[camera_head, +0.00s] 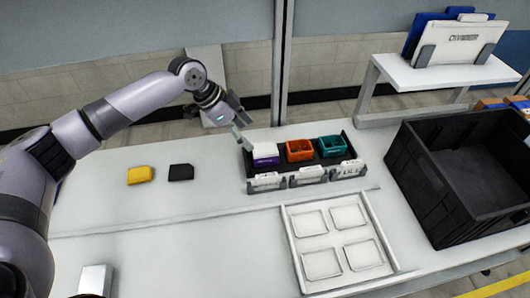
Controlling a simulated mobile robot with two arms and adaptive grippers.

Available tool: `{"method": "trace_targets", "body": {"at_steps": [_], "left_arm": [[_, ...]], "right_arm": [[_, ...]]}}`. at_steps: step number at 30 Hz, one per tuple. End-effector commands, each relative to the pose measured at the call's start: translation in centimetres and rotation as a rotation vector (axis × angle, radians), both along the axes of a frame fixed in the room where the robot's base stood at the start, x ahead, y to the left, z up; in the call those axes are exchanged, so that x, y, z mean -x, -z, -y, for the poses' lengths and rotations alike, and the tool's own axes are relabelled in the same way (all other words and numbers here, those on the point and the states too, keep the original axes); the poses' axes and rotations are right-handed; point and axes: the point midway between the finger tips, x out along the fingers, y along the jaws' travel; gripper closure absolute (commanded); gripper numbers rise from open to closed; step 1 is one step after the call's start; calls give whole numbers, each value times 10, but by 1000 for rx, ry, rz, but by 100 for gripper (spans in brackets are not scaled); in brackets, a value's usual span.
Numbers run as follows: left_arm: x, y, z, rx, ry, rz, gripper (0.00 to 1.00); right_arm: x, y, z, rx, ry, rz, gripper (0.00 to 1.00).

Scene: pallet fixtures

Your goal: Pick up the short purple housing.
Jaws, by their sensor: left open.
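The purple housing (266,161) sits in the left place of a black rack (319,161) on the white table. Its front shows purple and its top looks white. My left gripper (240,127) is open and empty, above and to the left of the purple housing, apart from it. One finger points down near the rack's left corner.
An orange housing (299,150) and a teal housing (332,146) share the rack. Yellow (140,175) and black (181,172) pieces lie left. A white pallet (376,247) is in front, a deep black crate (411,176) at right. The table's left front is mostly clear.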

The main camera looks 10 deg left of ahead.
Motion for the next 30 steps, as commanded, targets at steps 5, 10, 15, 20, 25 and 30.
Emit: {"method": "trace_targets", "body": {"at_steps": [5, 10, 15, 20, 25, 30], "left_arm": [[-6, 26, 15, 0, 0, -2, 32], [-8, 36, 19, -1, 0, 0, 32], [-11, 50, 29, -1, 0, -2, 32], [-15, 72, 40, 0, 0, -2, 32], [-17, 81, 44, 0, -2, 0, 32], [-17, 82, 44, 0, -2, 0, 32]], "right_arm": [[-6, -9, 2, 1, -1, 10, 60], [-13, -11, 3, 3, -1, 21, 60], [-13, -22, 3, 3, -1, 20, 60], [-12, -28, 3, 3, -1, 19, 60], [-11, -29, 3, 3, -1, 18, 60], [-10, -29, 4, 4, -1, 16, 60]]}}
